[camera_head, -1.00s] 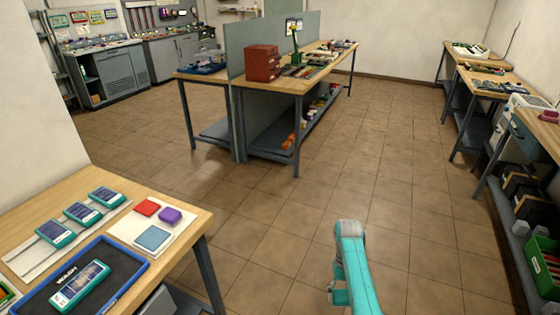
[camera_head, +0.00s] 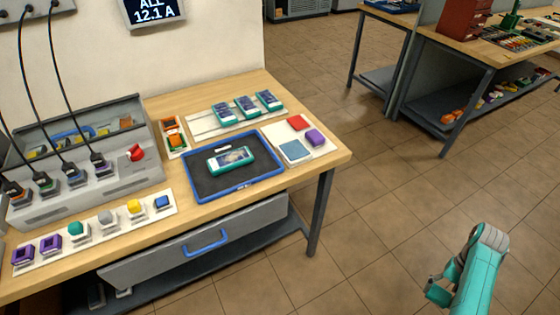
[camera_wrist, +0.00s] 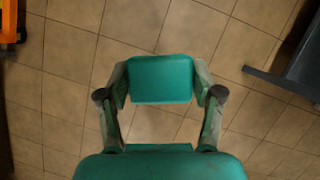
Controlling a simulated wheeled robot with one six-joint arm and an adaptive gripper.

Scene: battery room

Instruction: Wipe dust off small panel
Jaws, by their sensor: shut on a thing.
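A small panel (camera_head: 230,160) with a teal frame lies face up in the blue-rimmed dark tray (camera_head: 205,188) on the wooden bench. Its dark face carries pale patches. A white board (camera_head: 316,152) right of the tray holds a red pad (camera_head: 298,122), a purple pad (camera_head: 315,138) and a grey-blue pad (camera_head: 295,150). My gripper (camera_wrist: 160,82) shows in the wrist view, shut on a teal block (camera_wrist: 160,78) above the tiled floor. Its teal arm is at the lower right of the head view, well away from the tray.
Three similar panels (camera_head: 245,105) sit in a row behind the tray. A grey charging unit (camera_head: 85,165) with cables stands left. A pale strip (camera_head: 95,228) with several coloured pieces lies before it. A workbench (camera_head: 470,55) stands at the back right. The floor between is clear.

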